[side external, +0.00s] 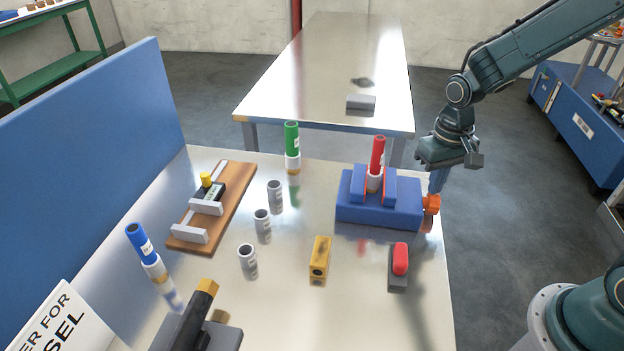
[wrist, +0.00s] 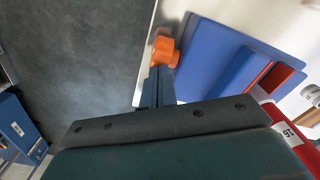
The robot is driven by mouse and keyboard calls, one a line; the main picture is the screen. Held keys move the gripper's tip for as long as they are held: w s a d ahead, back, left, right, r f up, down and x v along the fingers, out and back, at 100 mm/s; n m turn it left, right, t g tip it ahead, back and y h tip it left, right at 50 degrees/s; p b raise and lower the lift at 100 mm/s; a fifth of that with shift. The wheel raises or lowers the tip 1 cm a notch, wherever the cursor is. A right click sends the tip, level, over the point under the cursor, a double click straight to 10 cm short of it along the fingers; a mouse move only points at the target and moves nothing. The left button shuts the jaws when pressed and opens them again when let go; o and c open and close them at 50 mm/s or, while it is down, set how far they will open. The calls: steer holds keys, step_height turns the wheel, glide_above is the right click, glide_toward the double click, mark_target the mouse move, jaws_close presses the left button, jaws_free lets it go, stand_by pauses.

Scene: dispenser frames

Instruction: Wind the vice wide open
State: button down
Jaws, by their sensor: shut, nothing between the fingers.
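The blue vice (side external: 378,213) stands at the right of the near table, with orange-red faces on its jaws. A red tube with a white collar (side external: 377,158) stands upright between the jaws; I cannot tell if they touch it. The orange handle (side external: 432,204) is on the vice's right side; it also shows in the wrist view (wrist: 164,50). My gripper (side external: 436,184) points down at the handle from above, its fingers shut with nothing between them. In the wrist view the fingertips (wrist: 160,72) are close to the handle; I cannot tell whether they touch it.
A green tube (side external: 292,145), several grey cylinders (side external: 263,225), a yellow block (side external: 320,258) and a red-topped switch (side external: 399,262) stand left of and in front of the vice. A wooden board with a clamp (side external: 212,208) lies further left. The table's right edge is near the handle.

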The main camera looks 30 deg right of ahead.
mark_target(435, 206)
steer(key=shift+s+a+f, duration=0.15)
steer(key=shift+s+a, duration=0.15)
steer(key=shift+s, duration=0.2)
stand_by(0.6)
steer(key=shift+s+a, duration=0.1)
steer(key=shift+a, duration=0.15)
stand_by(0.7)
steer(key=shift+s+a, duration=0.4)
steer(key=shift+s, duration=0.15)
stand_by(0.9)
steer(key=shift+w, duration=0.1)
stand_by(0.4)
steer(key=shift+w+r, duration=0.1)
steer(key=shift+r, duration=0.9)
steer(key=shift+w+d, duration=0.15)
steer(key=shift+w+d, duration=0.75)
steer(key=shift+d, duration=0.05)
